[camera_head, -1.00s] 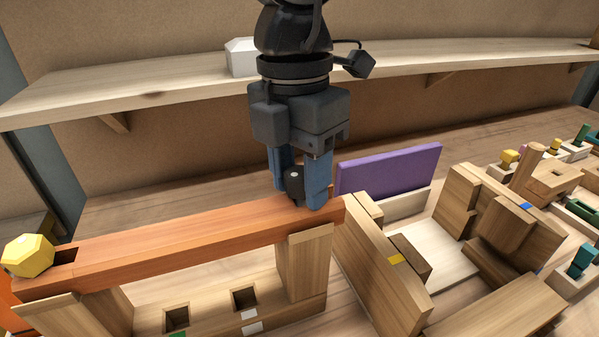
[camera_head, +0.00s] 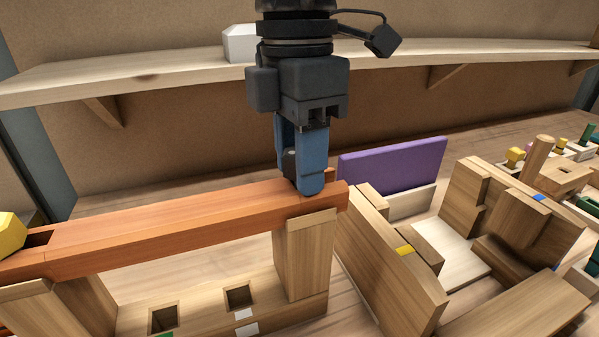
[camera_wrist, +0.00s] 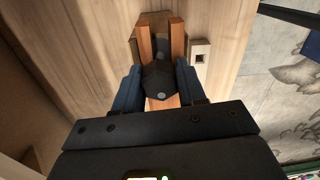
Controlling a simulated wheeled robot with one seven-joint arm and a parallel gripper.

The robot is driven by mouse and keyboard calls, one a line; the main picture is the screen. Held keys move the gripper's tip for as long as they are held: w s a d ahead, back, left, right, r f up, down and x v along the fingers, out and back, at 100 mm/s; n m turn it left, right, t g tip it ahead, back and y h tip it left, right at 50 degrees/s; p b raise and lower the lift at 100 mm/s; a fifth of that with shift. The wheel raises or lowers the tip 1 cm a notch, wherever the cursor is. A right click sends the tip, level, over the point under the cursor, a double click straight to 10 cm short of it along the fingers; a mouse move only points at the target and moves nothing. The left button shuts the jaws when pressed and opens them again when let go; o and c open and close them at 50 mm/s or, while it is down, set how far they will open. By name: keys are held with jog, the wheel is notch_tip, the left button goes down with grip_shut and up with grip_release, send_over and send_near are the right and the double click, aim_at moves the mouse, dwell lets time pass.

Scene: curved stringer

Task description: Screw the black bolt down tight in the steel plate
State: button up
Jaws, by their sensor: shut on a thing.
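The black bolt (camera_head: 289,163) is between the blue fingers of my gripper (camera_head: 299,177), at the right end of a reddish-brown beam (camera_head: 180,226). In the wrist view the bolt's dark, faceted head (camera_wrist: 160,80) lies between both fingers, and my gripper (camera_wrist: 159,84) is shut on it. The fingertips are close to the beam's top.
A yellow faceted block (camera_head: 10,233) sits at the beam's left end. A purple panel (camera_head: 392,166) stands right of my gripper, behind wooden blocks (camera_head: 395,262). A shelf (camera_head: 160,75) with a white block (camera_head: 240,43) runs behind the arm.

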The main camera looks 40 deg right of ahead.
jog(key=shift+d+f, duration=0.1)
jog(key=shift+f, duration=0.15)
jog(key=m+b, duration=0.1)
jog(key=b, duration=0.1)
jog(key=shift+d+f+b, duration=0.1)
jog(key=shift+f+b, duration=0.2)
jog(key=shift+b, duration=0.05)
jog(key=shift+r+m+b, duration=0.1)
jog(key=shift+m+b, duration=0.2)
jog(key=shift+b, duration=0.35)
jog(key=shift+s+r, duration=0.1)
jog(key=shift+r, duration=0.05)
